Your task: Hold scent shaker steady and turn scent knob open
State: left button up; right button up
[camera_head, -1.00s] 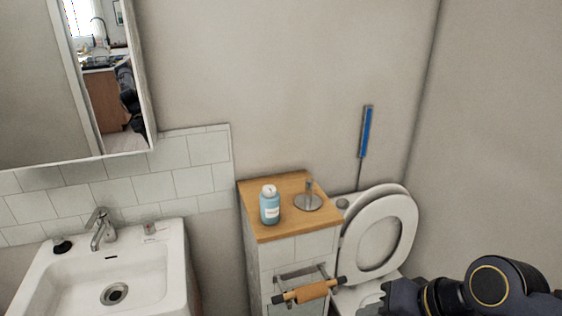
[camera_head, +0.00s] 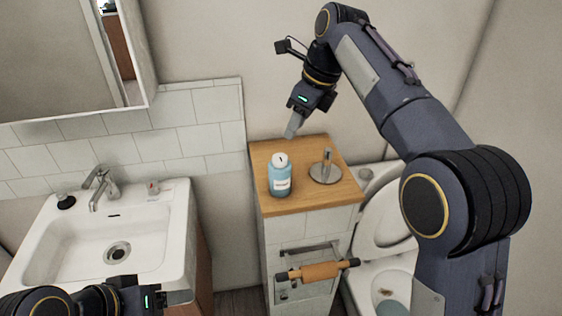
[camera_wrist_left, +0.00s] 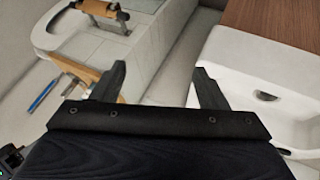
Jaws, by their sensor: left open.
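The scent shaker is probably the light blue bottle (camera_head: 280,178) standing upright on the wooden top of a small cabinet. Its white cap (camera_head: 280,160), likely the scent knob, faces up with a small dark mark. My right gripper (camera_head: 291,130) points down just behind and above the bottle, apart from it in the picture; its fingers are seen edge-on, so its opening is unclear. My left gripper (camera_head: 188,297) is low at the front, by the sink's front right corner. In the left wrist view its two fingers (camera_wrist_left: 162,85) are apart with nothing between them.
A metal stand (camera_head: 325,170) with an upright post is right of the bottle on the cabinet top (camera_head: 300,204). A paper roll holder (camera_head: 318,271) juts from the cabinet front. The sink (camera_head: 110,235) is left, the toilet (camera_head: 385,230) right.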

pick_arm(q)
jog(key=shift+o, duration=0.8)
jog(key=w+d+f+t, duration=0.1)
jog(key=w+d+t, duration=0.1)
jog(key=w, duration=1)
jog(key=shift+d+f, duration=0.4)
jog(key=shift+d, duration=0.3)
jog(key=m+t+h, duration=0.2)
jog(key=m+t, duration=0.4)
jog(key=t, duration=0.3)
send_near(276, 184)
jog(key=x, duration=0.5)
jog(key=shift+r, duration=0.1)
jog(key=x, duration=0.7)
jog(key=shift+w+d, duration=0.1)
jog(key=shift+w, duration=0.15)
